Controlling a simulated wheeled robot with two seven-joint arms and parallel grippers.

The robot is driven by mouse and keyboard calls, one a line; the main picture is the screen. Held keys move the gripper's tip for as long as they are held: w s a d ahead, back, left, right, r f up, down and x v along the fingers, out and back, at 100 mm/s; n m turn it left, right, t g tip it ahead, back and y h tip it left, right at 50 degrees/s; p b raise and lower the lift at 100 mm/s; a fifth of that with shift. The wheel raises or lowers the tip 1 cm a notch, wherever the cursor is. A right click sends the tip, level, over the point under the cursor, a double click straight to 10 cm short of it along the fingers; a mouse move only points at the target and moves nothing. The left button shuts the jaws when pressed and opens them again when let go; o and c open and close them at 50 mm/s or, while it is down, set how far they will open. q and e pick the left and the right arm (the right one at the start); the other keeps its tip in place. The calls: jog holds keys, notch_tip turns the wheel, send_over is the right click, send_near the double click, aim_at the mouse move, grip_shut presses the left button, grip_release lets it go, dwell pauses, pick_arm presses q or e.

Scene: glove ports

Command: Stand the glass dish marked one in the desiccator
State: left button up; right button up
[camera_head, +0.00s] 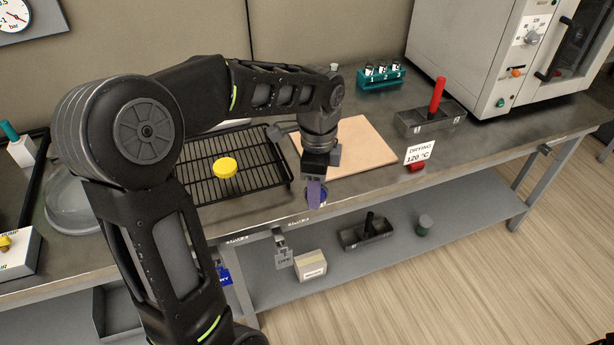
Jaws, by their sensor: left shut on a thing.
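My left gripper (316,178) points down over the front edge of the bench, right of the wire rack. It is shut on a small bluish-purple thing (316,194), with a pale and dark blue patch at its lower right. I cannot tell whether this is the glass dish, and I can read no number on it. A round clear glass vessel (70,208), which looks like the desiccator, stands at the left of the bench, partly hidden by my left arm. My right gripper is not in view.
A yellow round thing (225,167) is on the black wire rack (262,180). A tan board (368,150) lies beside it. A grey tray with a red handle (432,118), a teal vial rack (380,77), a "DRYING 120 °C" sign (420,152) and an oven (490,50) are to the right.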

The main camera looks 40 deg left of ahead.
pick_arm(q)
jog(key=w+d+f+n, duration=0.2)
jog(key=d+f+n, duration=0.3)
jog(key=f, duration=0.4)
jog(key=w+d+f+n, duration=0.1)
jog(key=d+f+n, duration=0.4)
jog(key=f+n, duration=0.3)
notch_tip(320, 180, down, 2)
jog(key=shift+w+d+f, duration=0.2)
jog(key=shift+w, duration=0.2)
jog(key=shift+d, duration=0.2)
